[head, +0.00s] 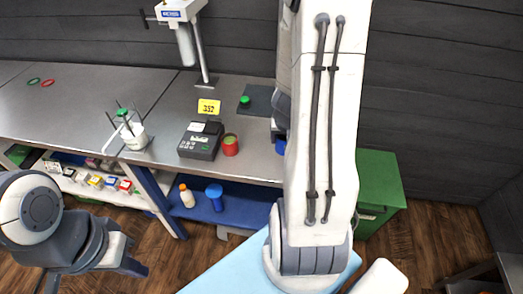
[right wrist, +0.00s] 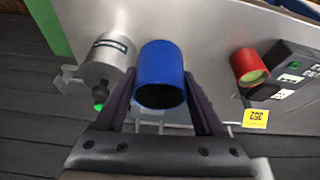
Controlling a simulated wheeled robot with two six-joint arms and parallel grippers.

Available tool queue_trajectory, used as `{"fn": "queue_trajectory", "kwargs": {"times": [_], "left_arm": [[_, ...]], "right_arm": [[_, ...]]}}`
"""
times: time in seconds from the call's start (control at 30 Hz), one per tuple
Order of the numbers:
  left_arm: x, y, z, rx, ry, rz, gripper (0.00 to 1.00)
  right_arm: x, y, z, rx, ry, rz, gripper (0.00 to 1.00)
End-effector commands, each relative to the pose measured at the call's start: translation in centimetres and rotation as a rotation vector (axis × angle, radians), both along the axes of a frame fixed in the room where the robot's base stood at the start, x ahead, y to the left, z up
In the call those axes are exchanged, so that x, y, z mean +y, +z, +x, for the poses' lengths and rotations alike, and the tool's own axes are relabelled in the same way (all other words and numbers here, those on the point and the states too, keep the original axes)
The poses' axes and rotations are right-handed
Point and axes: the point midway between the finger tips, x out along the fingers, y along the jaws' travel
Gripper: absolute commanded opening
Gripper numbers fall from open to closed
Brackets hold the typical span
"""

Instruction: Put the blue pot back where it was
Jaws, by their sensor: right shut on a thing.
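The blue pot (right wrist: 161,66) is between the two dark fingers of my right gripper (right wrist: 162,108), which is shut on it in the right wrist view. The pot's dark open mouth shows. In the head view only a blue sliver of the pot (head: 281,147) shows beside my right arm, which hides the rest and most of the gripper. I cannot tell whether the pot touches the bench. My left gripper (head: 128,268) is at the lower left in the head view, away from the bench; its jaw opening is unclear.
On the steel bench (head: 160,95) stand a red pot (head: 230,145), a black device (head: 200,140), a yellow 352 tag (head: 208,106), a white beaker with tools (head: 134,137) and a dark pad (head: 257,98). A metal cylinder (right wrist: 105,62) is close beside the blue pot. A green cabinet (head: 378,185) stands right.

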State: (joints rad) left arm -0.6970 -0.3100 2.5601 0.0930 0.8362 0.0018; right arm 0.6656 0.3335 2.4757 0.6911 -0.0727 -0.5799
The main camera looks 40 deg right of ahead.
Motion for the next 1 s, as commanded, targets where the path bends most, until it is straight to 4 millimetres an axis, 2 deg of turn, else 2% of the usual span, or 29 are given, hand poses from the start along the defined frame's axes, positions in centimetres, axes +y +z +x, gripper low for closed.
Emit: {"fn": "queue_trajectory", "kwargs": {"times": [0.03, 0.2, 0.4, 0.57, 0.8, 1.0], "left_arm": [[0.0, 0.0, 0.0, 0.000, 0.000, 0.000, 0.00], [0.0, 0.2, 0.0, 0.000, 0.000, 0.000, 0.00], [0.0, 0.6, 0.0, 0.000, 0.000, 0.000, 0.00], [0.0, 0.0, 0.0, 0.000, 0.000, 0.000, 0.00], [0.0, -2.9, 0.0, 0.000, -0.001, 0.000, 0.00], [0.0, -2.7, 0.0, 0.000, -0.002, 0.000, 0.00]], "right_arm": [[0.6, -0.9, 1.3, 0.004, 0.008, 0.002, 0.00], [1.6, -3.1, 5.0, 0.002, 0.006, 0.000, 0.00], [2.3, -4.6, 7.6, -0.001, 0.003, -0.001, 0.00], [2.4, -5.6, 8.0, 0.000, 0.002, -0.001, 0.00], [2.4, -9.0, 7.9, 0.000, 0.004, -0.001, 0.00], [2.4, -8.9, 7.9, -0.002, 0.002, -0.001, 0.00]]}}
